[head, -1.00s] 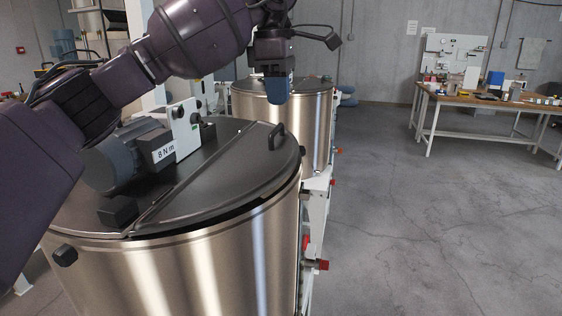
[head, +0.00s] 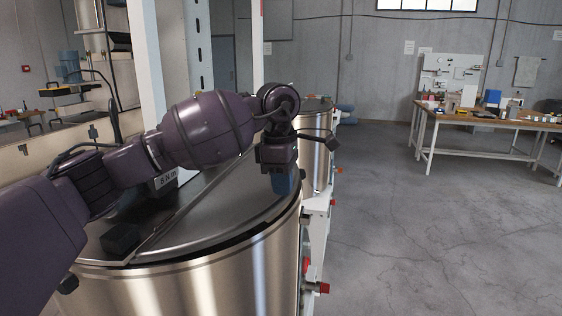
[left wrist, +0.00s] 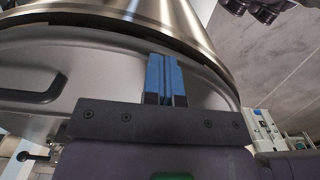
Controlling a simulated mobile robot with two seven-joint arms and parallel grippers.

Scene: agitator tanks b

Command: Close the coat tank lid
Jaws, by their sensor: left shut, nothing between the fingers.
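The near steel tank (head: 210,280) has a dark round lid in two parts; no name on it is readable. Its front-right lid flap (head: 225,200) lies almost flat, with a dark gap along the right rim. My left gripper (head: 283,184), with blue fingers, is shut and empty over the flap's right edge. In the left wrist view the fingers (left wrist: 166,78) point across the lid surface (left wrist: 110,65) toward the rim; I cannot tell whether they touch. The lid's handle (left wrist: 32,92) shows at left there and is hidden by my gripper in the head view.
A second steel tank (head: 315,150) stands behind. My left arm partly covers the agitator motor and its box (head: 165,181) on the near lid. A workbench (head: 480,118) stands at the back right. The floor (head: 420,230) to the right is clear.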

